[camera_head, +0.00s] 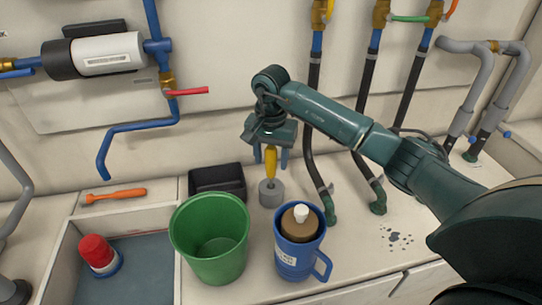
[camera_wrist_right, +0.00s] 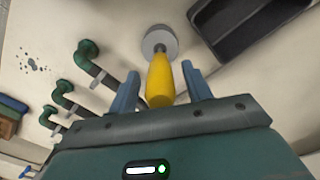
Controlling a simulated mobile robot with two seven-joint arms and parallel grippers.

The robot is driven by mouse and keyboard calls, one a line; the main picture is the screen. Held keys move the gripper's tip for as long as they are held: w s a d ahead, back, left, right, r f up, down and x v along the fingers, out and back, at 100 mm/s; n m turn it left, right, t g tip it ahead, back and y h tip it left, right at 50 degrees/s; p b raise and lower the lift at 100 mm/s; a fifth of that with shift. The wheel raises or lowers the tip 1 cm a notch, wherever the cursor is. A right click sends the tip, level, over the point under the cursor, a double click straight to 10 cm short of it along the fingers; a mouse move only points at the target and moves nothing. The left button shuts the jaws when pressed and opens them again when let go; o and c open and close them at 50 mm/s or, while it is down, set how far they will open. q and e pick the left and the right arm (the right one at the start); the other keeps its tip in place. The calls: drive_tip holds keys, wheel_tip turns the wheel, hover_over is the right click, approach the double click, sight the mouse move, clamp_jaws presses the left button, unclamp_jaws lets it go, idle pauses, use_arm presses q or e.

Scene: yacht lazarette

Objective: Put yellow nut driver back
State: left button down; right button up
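The yellow nut driver (camera_head: 270,163) stands upright with its shaft down at a grey round holder (camera_head: 271,195) on the counter. In the right wrist view, the nut driver's yellow handle (camera_wrist_right: 160,80) lies between the two blue fingers of my right gripper (camera_wrist_right: 160,88), with a gap on each side. Its grey shaft meets the round holder (camera_wrist_right: 160,40). My right gripper (camera_head: 270,155) is open above and around the handle's upper end in the head view. Whether the shaft's tip is seated in the holder is hard to tell. My left gripper is not in view.
A black bin (camera_head: 217,180), green bucket (camera_head: 210,240) and blue mug (camera_head: 296,262) stand close around the holder. An orange-handled tool (camera_head: 116,195) lies at left, above a recess with a red-capped item (camera_head: 98,254). Dark hoses (camera_head: 318,160) rise behind at right.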

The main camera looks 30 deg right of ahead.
wheel_tip(320, 180, up, 12)
drive_tip(key=shift+r, duration=0.2)
idle(0.4)
drive_tip(key=shift+s, duration=0.1)
idle(0.4)
